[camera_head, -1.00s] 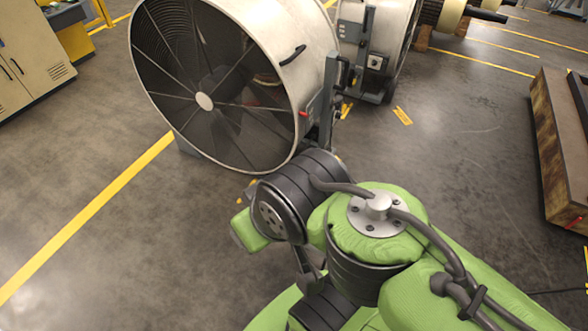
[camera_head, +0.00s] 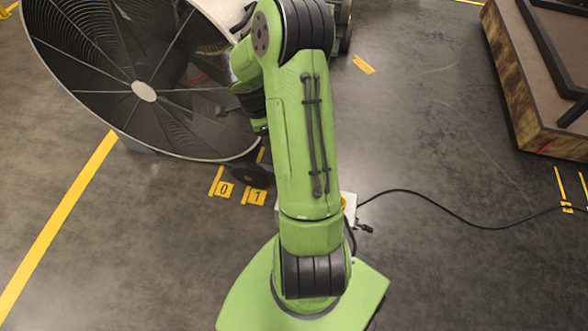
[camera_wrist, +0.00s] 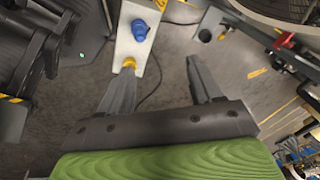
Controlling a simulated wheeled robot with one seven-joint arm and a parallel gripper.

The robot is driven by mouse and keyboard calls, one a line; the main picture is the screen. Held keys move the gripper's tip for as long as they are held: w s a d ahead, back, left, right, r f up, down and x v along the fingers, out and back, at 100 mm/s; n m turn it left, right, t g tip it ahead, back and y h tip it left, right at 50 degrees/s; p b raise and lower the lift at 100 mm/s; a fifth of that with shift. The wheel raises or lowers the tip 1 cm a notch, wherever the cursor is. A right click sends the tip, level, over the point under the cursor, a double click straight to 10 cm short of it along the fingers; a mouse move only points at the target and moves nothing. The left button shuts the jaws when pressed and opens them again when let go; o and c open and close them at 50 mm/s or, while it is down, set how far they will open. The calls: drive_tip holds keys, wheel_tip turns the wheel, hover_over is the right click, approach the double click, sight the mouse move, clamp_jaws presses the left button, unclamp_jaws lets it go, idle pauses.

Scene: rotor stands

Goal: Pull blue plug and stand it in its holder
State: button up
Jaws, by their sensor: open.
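The blue plug (camera_wrist: 140,30) stands on a pale box (camera_wrist: 133,12) in the wrist view, near the top and left of centre. A yellow part (camera_wrist: 129,63) sits lower on that box, beside my left fingertip. My gripper (camera_wrist: 160,65) is open and empty, its two dark fingers spread wide below the plug. The plug is apart from both fingers. A grey bracket with a round opening (camera_wrist: 206,36) is right of the plug; I cannot tell whether it is the holder. In the head view my arm hides the plug, and the pale box (camera_head: 349,206) shows only partly.
A large caged fan (camera_head: 143,90) stands at the upper left of the head view. A black cable (camera_head: 430,197) runs across the floor to the right. A brown-sided platform (camera_head: 535,110) is at the upper right. The floor between is mostly clear.

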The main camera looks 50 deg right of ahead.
drive_tip(key=s+d+f+m, duration=0.2)
drive_tip(key=f+m, duration=0.2)
drive_tip(key=f, duration=0.3)
drive_tip(key=s+d+f+m+y+b, duration=0.1)
drive_tip(key=s+f+m, duration=0.1)
drive_tip(key=f+m, duration=0.2)
drive_tip(key=s+d+f+m+y+b, duration=0.1)
drive_tip(key=s+d+f+m, duration=0.1)
drive_tip(key=f, duration=0.9)
drive_tip(key=shift+s+d+m+g, duration=0.15)
drive_tip(key=shift+s+d+m, duration=0.1)
drive_tip(key=shift+m, duration=0.4)
drive_tip(key=shift+s+d+m+g, duration=0.15)
drive_tip(key=shift+s+m, duration=0.1)
drive_tip(key=shift+m, duration=0.4)
wheel_tip(320, 180, down, 10)
drive_tip(key=b, duration=0.8)
drive_tip(key=shift+a, duration=0.15)
drive_tip(key=shift+r, duration=0.15)
drive_tip(key=c, duration=0.9)
wheel_tip(320, 180, up, 8)
drive_tip(key=p, duration=0.7)
drive_tip(key=shift+f, duration=0.2)
drive_tip(key=shift+f, duration=0.1)
